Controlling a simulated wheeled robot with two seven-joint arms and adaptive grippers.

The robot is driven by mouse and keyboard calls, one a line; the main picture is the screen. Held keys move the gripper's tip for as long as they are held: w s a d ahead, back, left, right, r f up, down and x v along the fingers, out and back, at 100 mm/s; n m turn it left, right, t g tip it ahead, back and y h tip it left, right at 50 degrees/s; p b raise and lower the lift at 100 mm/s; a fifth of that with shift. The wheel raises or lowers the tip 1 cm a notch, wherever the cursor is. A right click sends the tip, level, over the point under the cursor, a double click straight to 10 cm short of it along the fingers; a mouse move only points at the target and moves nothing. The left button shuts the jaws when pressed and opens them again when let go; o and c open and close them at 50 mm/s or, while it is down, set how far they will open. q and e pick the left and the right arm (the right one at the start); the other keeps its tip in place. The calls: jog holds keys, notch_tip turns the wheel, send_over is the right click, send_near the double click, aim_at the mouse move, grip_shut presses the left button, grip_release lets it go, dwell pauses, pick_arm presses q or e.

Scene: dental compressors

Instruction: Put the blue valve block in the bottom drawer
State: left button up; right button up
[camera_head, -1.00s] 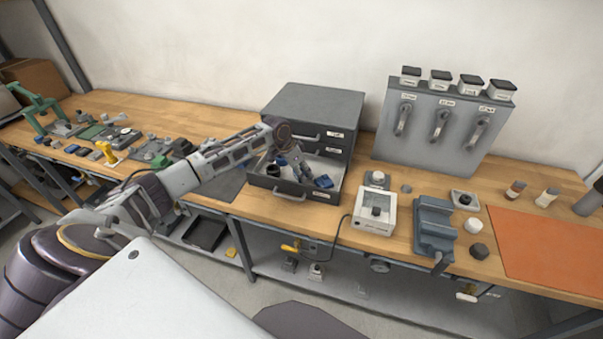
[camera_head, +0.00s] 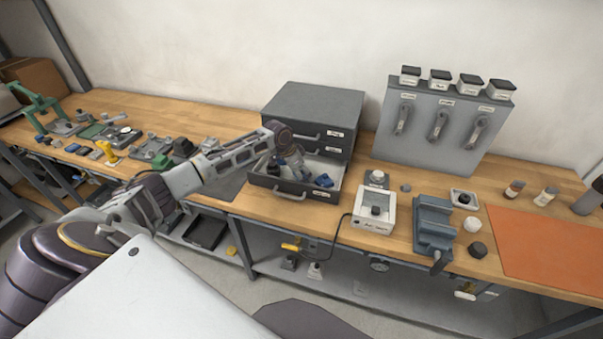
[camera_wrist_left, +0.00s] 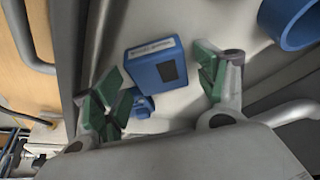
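The bottom drawer (camera_head: 264,181) of the grey cabinet is pulled open. The blue valve block (camera_head: 322,181) lies inside it, near the right front. In the left wrist view the block (camera_wrist_left: 157,65) has a dark square on its face and lies between and just beyond the fingertips, on the pale drawer floor. My left gripper (camera_head: 303,174) reaches down into the drawer from the left. Its green-padded fingers (camera_wrist_left: 158,80) are spread, with gaps beside the block. A smaller blue part (camera_wrist_left: 143,106) shows below the block between the fingers. My right gripper is out of view.
A blue ring-shaped part (camera_wrist_left: 288,22) lies to the right in the wrist view. The upper drawers of the cabinet (camera_head: 312,103) are shut. A white device (camera_head: 374,212) and a blue-grey fixture (camera_head: 433,228) stand to the right. An orange mat (camera_head: 545,245) is bare.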

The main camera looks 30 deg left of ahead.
pick_arm(q)
jog(key=shift+r, duration=0.1)
jog(key=shift+v, duration=0.9)
jog(key=v, duration=1)
jog(key=shift+b, duration=0.4)
jog(key=shift+a+r, duration=0.1)
dwell(0.3)
jog(key=shift+c, duration=0.4)
